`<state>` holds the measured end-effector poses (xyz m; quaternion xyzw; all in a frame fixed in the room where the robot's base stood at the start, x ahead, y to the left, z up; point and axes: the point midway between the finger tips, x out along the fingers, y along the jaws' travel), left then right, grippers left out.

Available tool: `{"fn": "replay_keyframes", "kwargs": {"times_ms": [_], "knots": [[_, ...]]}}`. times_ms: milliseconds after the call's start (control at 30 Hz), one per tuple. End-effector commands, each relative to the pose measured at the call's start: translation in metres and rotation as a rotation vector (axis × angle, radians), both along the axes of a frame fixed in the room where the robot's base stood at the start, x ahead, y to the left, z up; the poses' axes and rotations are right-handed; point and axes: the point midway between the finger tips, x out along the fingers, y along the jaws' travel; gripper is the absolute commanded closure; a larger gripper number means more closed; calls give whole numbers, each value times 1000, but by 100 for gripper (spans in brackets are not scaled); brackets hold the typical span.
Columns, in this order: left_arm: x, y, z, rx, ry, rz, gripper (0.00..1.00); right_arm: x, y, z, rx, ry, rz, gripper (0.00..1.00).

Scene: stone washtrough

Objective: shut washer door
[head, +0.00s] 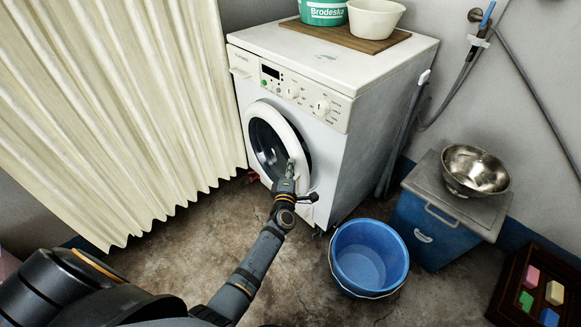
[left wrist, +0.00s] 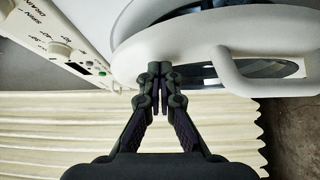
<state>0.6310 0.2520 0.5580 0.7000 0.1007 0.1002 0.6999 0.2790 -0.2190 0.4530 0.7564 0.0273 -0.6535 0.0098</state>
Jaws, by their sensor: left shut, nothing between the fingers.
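The white washer (head: 347,150) stands against the wall with its front facing left and toward me. Its round door (head: 292,128) has a white ring and dark glass. The door's rim (left wrist: 205,40) and its looped handle (left wrist: 272,82) fill the upper right of the left wrist view. The door seems to stand slightly off the washer front; the exact gap is unclear. My left gripper (head: 291,168) is shut and empty at the door's lower right side. In the left wrist view its fingertips (left wrist: 160,72) overlap the rim; I cannot tell if they touch. My right gripper is not in view.
A cream curtain (head: 115,110) hangs left of the washer. A blue bucket (head: 345,262) stands on the floor in front at right. A blue cabinet (head: 425,228) carries a metal bowl (head: 475,170). A dark crate (head: 515,275) sits at lower right.

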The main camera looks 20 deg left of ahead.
Motion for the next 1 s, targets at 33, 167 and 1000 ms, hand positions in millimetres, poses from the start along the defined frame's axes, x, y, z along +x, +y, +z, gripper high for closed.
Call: {"fn": "replay_keyframes", "kwargs": {"times_ms": [33,167,1000], "knots": [[6,-3,-1,-3,-2,0,100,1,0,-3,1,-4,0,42],[28,-16,-3,-2,-3,2,100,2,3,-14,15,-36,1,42],[48,-31,38,-4,-13,0,100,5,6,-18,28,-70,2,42]]}}
